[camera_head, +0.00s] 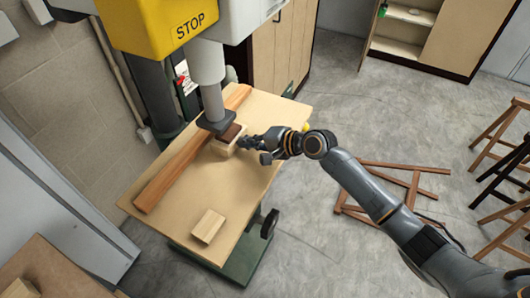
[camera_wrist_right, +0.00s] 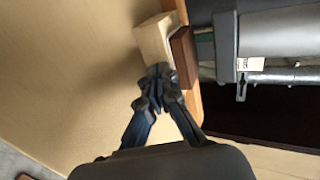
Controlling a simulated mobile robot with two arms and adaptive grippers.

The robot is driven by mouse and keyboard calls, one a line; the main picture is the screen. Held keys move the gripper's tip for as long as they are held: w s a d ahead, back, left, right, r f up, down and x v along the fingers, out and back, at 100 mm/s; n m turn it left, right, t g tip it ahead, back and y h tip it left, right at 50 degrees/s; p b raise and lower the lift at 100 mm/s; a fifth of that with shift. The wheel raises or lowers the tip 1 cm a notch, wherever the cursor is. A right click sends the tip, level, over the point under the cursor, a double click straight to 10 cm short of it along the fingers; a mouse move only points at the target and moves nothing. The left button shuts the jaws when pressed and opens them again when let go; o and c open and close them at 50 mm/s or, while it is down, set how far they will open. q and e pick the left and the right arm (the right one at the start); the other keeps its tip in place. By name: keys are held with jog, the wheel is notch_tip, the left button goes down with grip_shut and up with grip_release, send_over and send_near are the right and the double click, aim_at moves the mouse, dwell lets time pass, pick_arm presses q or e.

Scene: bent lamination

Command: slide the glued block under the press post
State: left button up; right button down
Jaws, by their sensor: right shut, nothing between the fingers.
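The glued block, a pale wooden piece (camera_head: 224,149) with a dark brown piece (camera_head: 232,133) on it, sits on the press table beside the press post (camera_head: 208,65). The post's dark foot (camera_head: 213,123) overlaps the block's left side in the head view; I cannot tell if they touch. The right wrist view shows the pale piece (camera_wrist_right: 153,38), the brown piece (camera_wrist_right: 183,57) and the foot (camera_wrist_right: 225,45) close together. My right gripper (camera_head: 245,143) is shut and empty, its fingertips (camera_wrist_right: 157,82) against or very near the pale piece. My left gripper is not in view.
A long reddish wooden bar (camera_head: 165,180) lies along the table (camera_head: 255,180) behind the block. A loose pale block (camera_head: 208,226) lies near the table's front edge. The yellow press head (camera_head: 155,25) hangs above. Stools (camera_head: 500,150) and a low wooden frame (camera_head: 385,190) stand right.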

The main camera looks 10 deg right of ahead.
jog(key=shift+w+a, duration=0.65)
jog(key=shift+a, duration=0.3)
jog(key=shift+s+d, duration=0.2)
jog(key=shift+d, duration=0.1)
jog(key=d, duration=0.1)
jog(key=s+d+p, duration=0.2)
jog(key=shift+s+d+r, duration=0.25)
jog(key=shift+d+r, duration=0.05)
jog(key=shift+d, duration=0.05)
jog(key=shift+s+d+r+p, duration=0.1)
jog(key=shift+s+d+p, duration=0.1)
jog(key=shift+s+d, duration=0.55)
jog(key=shift+s+d+r+p, duration=0.15)
jog(key=shift+s+d, duration=0.25)
jog(key=shift+d, duration=0.5)
jog(key=shift+f, duration=0.1)
